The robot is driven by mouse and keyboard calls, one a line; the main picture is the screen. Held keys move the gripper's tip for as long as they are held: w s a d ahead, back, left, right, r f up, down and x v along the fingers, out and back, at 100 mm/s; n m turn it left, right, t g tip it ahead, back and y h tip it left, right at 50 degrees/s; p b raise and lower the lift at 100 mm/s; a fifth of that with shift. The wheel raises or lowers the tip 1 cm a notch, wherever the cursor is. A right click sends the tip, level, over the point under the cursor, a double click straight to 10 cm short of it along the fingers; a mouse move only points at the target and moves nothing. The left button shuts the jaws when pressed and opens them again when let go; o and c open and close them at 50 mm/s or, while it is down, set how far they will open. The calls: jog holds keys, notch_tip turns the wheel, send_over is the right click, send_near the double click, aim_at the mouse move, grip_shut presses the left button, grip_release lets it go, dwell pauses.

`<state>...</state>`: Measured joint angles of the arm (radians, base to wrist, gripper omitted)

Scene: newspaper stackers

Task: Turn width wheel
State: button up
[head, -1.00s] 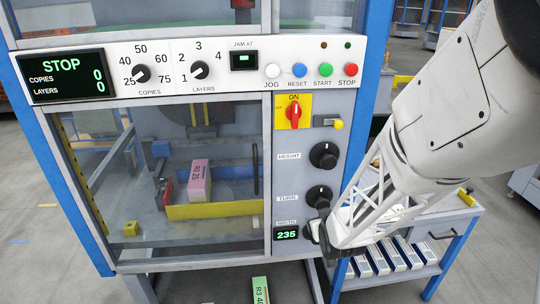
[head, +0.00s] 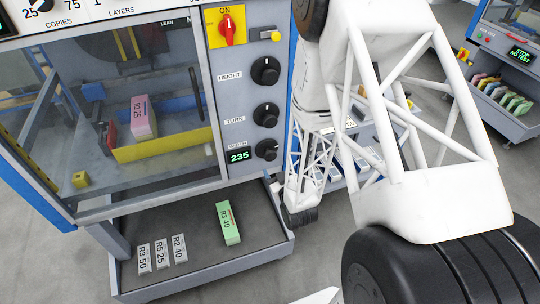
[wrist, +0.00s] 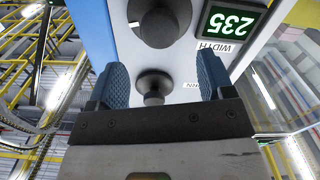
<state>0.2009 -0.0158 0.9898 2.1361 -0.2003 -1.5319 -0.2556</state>
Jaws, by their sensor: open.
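The width wheel, a black knob (head: 267,149), sits low on the machine's grey panel beside the green display (head: 238,156) reading 235. In the wrist view the width wheel (wrist: 162,22) is at the top, next to the upside-down display (wrist: 227,20). My gripper (wrist: 160,65) is open and empty, its two blue fingers spread wide. The width wheel lies beyond the fingertips, apart from them. The turn knob (wrist: 153,86) shows in the gap between the fingers, farther back. In the head view the fingers cannot be made out.
Above are the turn knob (head: 267,115), height knob (head: 265,70) and red ON switch (head: 228,28). A lower tray (head: 190,272) holds a green block (head: 228,223) and several grey ones. A second machine stands at right. My arm fills the right side.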

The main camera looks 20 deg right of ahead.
aim_at(271, 157)
jog(key=shift+s+f, duration=0.1)
dwell(0.4)
jog(key=shift+w, duration=3.9)
jog(key=c, duration=0.9)
jog(key=shift+m, duration=0.4)
